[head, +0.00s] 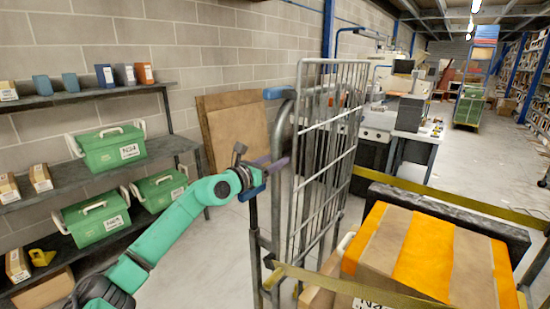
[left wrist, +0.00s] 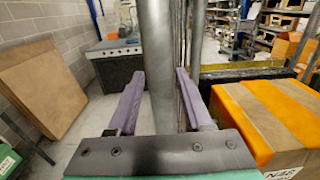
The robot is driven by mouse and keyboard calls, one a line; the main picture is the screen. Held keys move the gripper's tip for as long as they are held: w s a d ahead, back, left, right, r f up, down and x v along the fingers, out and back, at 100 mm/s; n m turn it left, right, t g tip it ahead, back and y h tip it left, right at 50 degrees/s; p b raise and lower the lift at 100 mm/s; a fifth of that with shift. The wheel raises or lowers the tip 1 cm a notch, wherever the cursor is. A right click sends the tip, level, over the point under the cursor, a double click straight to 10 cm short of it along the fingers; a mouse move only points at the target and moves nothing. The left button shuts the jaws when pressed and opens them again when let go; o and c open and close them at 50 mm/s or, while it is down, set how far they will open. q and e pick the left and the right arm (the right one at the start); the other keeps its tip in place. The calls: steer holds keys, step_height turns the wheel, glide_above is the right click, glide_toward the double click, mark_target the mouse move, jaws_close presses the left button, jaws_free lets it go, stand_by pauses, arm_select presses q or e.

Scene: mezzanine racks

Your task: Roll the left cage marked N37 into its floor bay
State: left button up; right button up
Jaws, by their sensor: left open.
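The grey wire roll cage (head: 330,150) stands upright in the middle of the head view, with a thick bent tube and a blue piece (head: 277,92) on its near left side. My left gripper (head: 279,165) is at this tube, about halfway up. In the left wrist view its purple fingers (left wrist: 160,85) are open, one on each side of a grey upright post (left wrist: 155,50). I cannot tell whether they touch it. No N37 mark is readable, and I cannot make out the floor bay. My right gripper is not in view.
Shelves with green boxes (head: 110,147) line the left wall. Brown boards (head: 235,130) lean there. A workbench (head: 400,125) stands behind.

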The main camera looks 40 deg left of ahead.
arm_select(q)
jaws_close()
stand_by(1.4)
